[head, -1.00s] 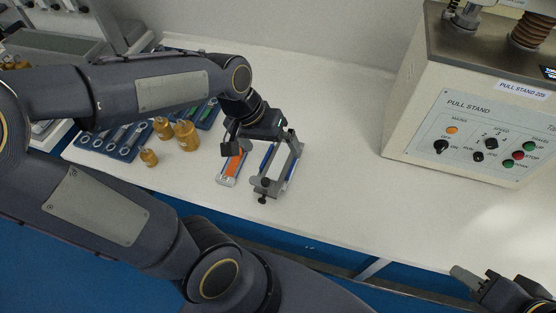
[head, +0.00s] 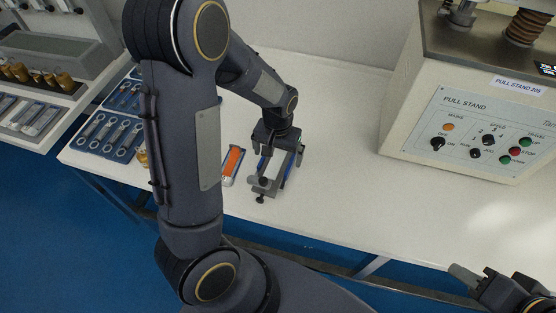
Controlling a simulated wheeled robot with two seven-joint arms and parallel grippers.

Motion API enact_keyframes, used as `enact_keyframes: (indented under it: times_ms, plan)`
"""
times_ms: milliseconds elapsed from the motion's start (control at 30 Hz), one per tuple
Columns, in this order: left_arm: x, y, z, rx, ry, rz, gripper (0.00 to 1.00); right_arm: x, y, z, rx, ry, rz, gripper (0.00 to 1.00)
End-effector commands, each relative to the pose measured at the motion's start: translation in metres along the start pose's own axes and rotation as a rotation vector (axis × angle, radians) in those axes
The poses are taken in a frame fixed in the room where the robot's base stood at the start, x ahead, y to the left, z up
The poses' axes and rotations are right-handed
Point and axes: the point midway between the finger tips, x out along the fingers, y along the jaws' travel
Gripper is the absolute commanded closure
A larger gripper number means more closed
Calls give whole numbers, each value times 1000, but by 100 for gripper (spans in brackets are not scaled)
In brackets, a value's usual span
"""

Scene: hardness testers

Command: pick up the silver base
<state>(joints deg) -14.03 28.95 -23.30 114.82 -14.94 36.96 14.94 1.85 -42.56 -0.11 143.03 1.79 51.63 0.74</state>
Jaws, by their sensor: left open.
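The silver base (head: 264,187), a grey metal frame with a dark screw at its near end, lies on the white bench near its front edge. My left gripper (head: 281,156) is open and points down over the far part of the base. Its fingers hide that part, and I cannot tell whether they touch it. My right gripper (head: 497,287) is at the lower right corner, far from the base and partly cut off. Its jaw gap is unclear.
An orange and grey device (head: 232,164) lies just left of the base. A blue tray (head: 108,137) with metal parts is farther left. The pull stand (head: 480,125) stands at the right. The bench between the base and pull stand is clear.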

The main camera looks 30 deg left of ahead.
Motion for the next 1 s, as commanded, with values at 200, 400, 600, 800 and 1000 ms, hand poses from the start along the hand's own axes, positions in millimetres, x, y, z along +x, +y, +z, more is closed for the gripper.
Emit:
enact_keyframes:
  times_ms: [200,400,600,800,1000]
  plan:
    - [8,0,0,1,1,1,0,0,0,0,0,0,0,64]
    - [8,0,0,1,1,1,12,0,0,0,0,0,0,64]
    - [8,0,0,1,1,1,38,0,0,0,0,0,0,64]
    - [7,0,0,1,3,1,57,0,0,0,0,0,0,64]
    - [6,0,-1,1,3,1,57,0,0,0,0,0,0,64]
